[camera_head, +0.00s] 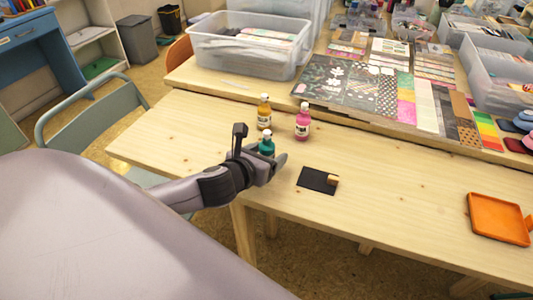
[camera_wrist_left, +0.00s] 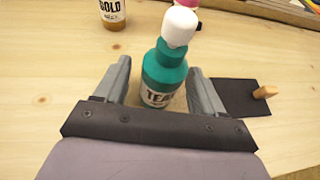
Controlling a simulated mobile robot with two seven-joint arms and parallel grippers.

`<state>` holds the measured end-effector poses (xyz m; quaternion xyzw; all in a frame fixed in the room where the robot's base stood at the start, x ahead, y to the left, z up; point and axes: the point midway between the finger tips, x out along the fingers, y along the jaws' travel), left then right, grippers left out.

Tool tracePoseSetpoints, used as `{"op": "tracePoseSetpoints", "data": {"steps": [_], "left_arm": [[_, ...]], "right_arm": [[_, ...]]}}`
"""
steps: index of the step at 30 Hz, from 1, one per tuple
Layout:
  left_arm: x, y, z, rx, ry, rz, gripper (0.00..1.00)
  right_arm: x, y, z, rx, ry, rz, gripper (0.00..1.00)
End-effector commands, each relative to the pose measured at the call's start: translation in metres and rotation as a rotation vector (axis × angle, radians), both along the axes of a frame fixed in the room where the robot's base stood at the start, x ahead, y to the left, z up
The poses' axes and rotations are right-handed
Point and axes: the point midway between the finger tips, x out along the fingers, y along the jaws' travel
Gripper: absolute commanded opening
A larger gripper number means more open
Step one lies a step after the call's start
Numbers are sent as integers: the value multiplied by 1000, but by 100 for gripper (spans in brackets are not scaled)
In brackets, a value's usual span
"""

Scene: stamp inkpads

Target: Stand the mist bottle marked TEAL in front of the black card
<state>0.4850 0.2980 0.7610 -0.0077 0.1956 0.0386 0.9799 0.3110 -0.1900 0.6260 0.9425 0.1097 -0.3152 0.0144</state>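The teal bottle (camera_head: 267,146) stands upright with a white cap. In the left wrist view its label, partly visible, reads "TEA" (camera_wrist_left: 160,98). My left gripper (camera_head: 270,161) is low at the bottle, with one finger on each side of it. In the left wrist view the fingers (camera_wrist_left: 160,72) are apart, with a gap showing between the left finger and the bottle. The black card (camera_head: 314,181) lies flat on the table, right of the gripper, with a small wooden piece (camera_head: 333,180) at its right edge. My right gripper is not in view.
A yellow bottle (camera_head: 264,113), labelled GOLD in the left wrist view (camera_wrist_left: 113,12), and a pink bottle (camera_head: 302,122) stand behind the teal one. An orange tray (camera_head: 497,219) lies at the right. The table between card and tray is clear.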

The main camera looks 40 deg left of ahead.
Motion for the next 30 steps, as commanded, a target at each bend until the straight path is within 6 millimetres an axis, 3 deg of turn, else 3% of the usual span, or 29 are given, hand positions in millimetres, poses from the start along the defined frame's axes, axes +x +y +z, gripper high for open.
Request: {"op": "tracePoseSetpoints", "data": {"steps": [11, 24, 30], "left_arm": [[-8, 0, 7, 1, 1, 0, 69], [-79, -6, 36, 1, 3, -2, 69], [-101, -8, 45, 1, 2, -2, 69]], "right_arm": [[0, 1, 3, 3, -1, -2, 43], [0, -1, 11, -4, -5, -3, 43], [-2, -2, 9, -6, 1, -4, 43]]}}
